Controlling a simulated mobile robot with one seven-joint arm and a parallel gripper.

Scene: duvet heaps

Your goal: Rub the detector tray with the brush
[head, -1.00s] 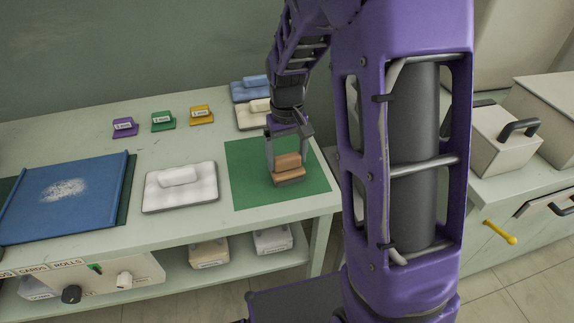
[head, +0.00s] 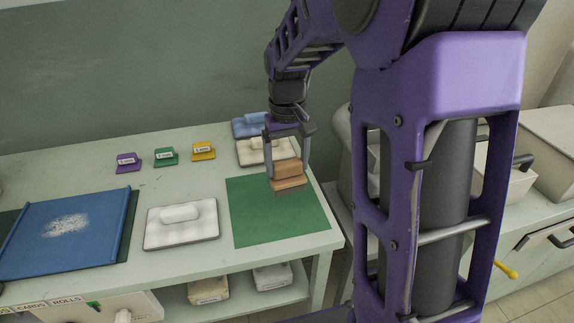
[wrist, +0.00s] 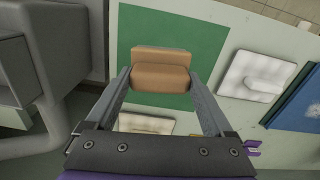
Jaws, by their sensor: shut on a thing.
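The brush (head: 288,172) is a block with a brown wooden top and a grey underside. My gripper (head: 288,165) is shut on it and holds it above the green mat (head: 270,222). In the wrist view the brush (wrist: 160,72) sits between both fingers, over the mat (wrist: 205,42). The blue detector tray (head: 95,228) lies flat at the left of the table with a patch of white powder (head: 65,226) on it. In the wrist view part of the tray (wrist: 295,105) shows at the right edge. The brush is well apart from the tray.
A white padded block (head: 182,224) lies between the mat and the tray. Purple (head: 127,163), green (head: 166,157) and yellow (head: 203,151) labelled pieces stand behind. Cream (head: 262,152) and blue (head: 250,126) padded blocks lie at the back right. Bare table surrounds the padded block.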

